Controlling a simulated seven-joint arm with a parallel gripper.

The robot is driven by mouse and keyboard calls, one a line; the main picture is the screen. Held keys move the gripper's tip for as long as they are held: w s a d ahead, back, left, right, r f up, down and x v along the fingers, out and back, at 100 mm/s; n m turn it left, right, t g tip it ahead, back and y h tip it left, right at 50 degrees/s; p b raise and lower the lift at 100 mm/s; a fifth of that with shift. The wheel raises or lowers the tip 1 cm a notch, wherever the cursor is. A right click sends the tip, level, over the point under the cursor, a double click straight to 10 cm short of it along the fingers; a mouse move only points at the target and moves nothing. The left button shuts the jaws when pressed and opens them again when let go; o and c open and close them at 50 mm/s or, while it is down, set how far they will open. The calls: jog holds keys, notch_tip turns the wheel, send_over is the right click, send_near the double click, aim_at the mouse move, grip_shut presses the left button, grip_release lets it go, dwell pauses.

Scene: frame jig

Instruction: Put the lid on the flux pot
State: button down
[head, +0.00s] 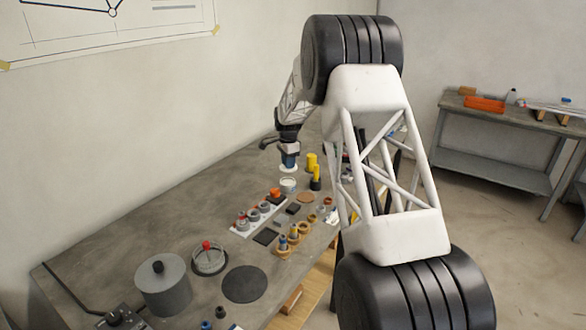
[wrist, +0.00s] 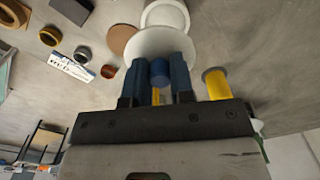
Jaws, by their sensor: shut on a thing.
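The white lid (wrist: 160,43) with its blue knob (wrist: 159,73) hangs below my gripper (wrist: 161,80) in the wrist view. The two blue fingers are shut on the knob, one on each side. In the head view my gripper (head: 289,160) holds the lid (head: 289,168) above the flux pot (head: 288,186), a small whitish round pot on the bench. The pot's pale rim (wrist: 166,13) shows beyond the lid at the top of the wrist view, partly covered by it. The lid is apart from the pot and looks roughly level.
Yellow cylinders (head: 311,161) stand close to the right of the pot; one also shows in the wrist view (wrist: 216,84). A brown disc (head: 306,197) and a pale rack (head: 240,230) with several small parts lie nearer. The bench's left side (head: 150,215) is clear.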

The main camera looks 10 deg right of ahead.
aim_at(288, 171)
jog(key=shift+w+a, duration=0.15)
jog(key=shift+w, duration=0.2)
jog(key=shift+f, duration=0.2)
jog(key=shift+f, duration=2.25)
jog(key=shift+f, duration=0.75)
dwell(0.5)
jog(key=c, duration=0.7)
grip_release()
jog(key=shift+c, duration=0.2)
jog(key=shift+r, duration=0.3)
jog(key=shift+r, duration=0.45)
